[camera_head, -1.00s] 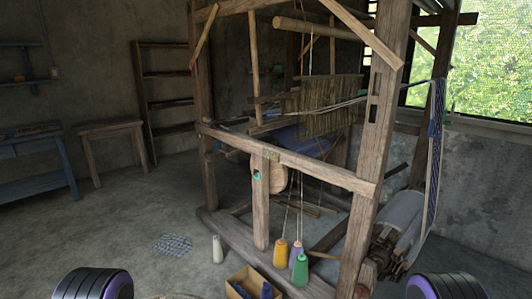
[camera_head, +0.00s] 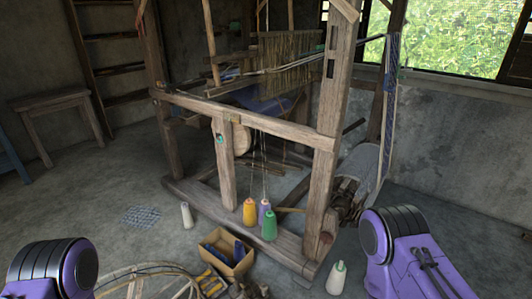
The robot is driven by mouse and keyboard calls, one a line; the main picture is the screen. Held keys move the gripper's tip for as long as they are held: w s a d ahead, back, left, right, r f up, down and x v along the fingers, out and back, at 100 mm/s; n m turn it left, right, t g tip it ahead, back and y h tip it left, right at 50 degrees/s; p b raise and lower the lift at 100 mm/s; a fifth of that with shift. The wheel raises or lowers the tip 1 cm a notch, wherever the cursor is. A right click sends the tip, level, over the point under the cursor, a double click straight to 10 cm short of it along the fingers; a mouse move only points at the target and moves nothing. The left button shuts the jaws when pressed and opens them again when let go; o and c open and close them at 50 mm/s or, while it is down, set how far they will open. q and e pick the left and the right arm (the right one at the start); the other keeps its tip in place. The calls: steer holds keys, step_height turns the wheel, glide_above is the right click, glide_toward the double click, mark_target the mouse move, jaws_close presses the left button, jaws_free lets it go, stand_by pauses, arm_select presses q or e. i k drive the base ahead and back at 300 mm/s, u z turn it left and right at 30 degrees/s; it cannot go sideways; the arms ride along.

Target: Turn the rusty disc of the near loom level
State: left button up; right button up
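The near wooden loom (camera_head: 227,160) stands in the middle of the head view, its posts and beams upright. At its near right corner a dark, rusty-looking round part (camera_head: 343,199) sits at the end of a grey cloth roll (camera_head: 362,165), partly behind the front post. Only my purple arm parts show at the lower left and lower right; both gripper fingers are out of view.
A cardboard box (camera_head: 241,266) and a white cone (camera_head: 337,278) stand on the floor before the loom. Yellow, lilac and green thread cones (camera_head: 269,226) stand on its base beam. A spoked wheel (camera_head: 140,283) lies at the bottom. Open floor is at left.

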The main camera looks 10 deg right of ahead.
mark_target(327, 238)
steer(key=u, duration=0.05)
steer(key=k, duration=0.45)
steer(key=z, duration=0.4)
steer(key=i, duration=0.95)
steer(key=z, duration=1.6)
